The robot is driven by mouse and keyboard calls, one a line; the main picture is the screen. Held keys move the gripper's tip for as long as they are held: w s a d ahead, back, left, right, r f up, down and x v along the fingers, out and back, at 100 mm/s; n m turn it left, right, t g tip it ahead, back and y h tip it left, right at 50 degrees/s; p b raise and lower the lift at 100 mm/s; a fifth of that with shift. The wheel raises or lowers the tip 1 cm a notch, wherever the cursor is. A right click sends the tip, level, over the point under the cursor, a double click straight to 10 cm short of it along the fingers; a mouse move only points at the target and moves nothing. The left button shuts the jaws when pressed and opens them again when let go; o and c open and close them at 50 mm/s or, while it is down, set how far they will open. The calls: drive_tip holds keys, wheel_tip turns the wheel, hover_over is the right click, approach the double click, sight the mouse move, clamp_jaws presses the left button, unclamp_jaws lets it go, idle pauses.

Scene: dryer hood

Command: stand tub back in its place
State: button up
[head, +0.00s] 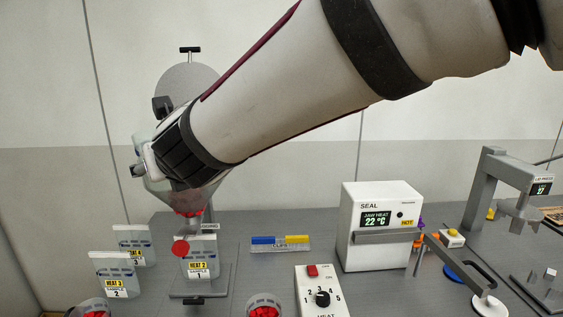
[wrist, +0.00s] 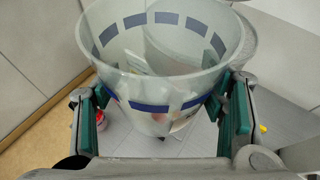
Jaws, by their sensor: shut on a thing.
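A clear tub with a row of dark blue dashes around its open rim fills the middle of the wrist view (wrist: 152,122). My gripper (wrist: 165,112) is shut on it, with a green-padded finger on each side of its wall. The tub looks close to upright, with its mouth facing the camera. In the head view my gripper (head: 150,165) is at the left, above the bench, and my arm hides most of what it holds. A clear tapered wall with red stuff at its bottom (head: 187,212) shows below it; I cannot tell whether this is the tub.
Labelled pouches (head: 114,277) stand at the left of the grey bench, one on a stand (head: 200,286). Red-filled cups (head: 263,308) are in front. A blue-yellow block (head: 279,244), heat dial box (head: 322,292), sealer (head: 376,215) and lid press (head: 483,190) stand rightward.

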drive_tip(key=w+d+f+m+h, duration=0.3)
drive_tip(key=d+f, duration=0.4)
drive_tip(key=d, duration=0.6)
drive_tip(key=w+d+f+m+t+h, duration=0.1)
drive_tip(key=w+d+f+m+h, duration=0.3)
drive_tip(key=d, duration=0.9)
drive_tip(key=w+d+f+m+h, duration=0.3)
drive_tip(key=w+d+f, duration=0.4)
drive_tip(key=d+f, duration=0.3)
drive_tip(key=d+h, duration=0.1)
drive_tip(key=d, duration=0.2)
drive_tip(key=shift+w+d+f+m+t+h, duration=0.15)
drive_tip(key=shift+d+f+m+t+h, duration=0.15)
drive_tip(key=shift+d+f+t+h, duration=0.1)
drive_tip(key=shift+a, duration=0.1)
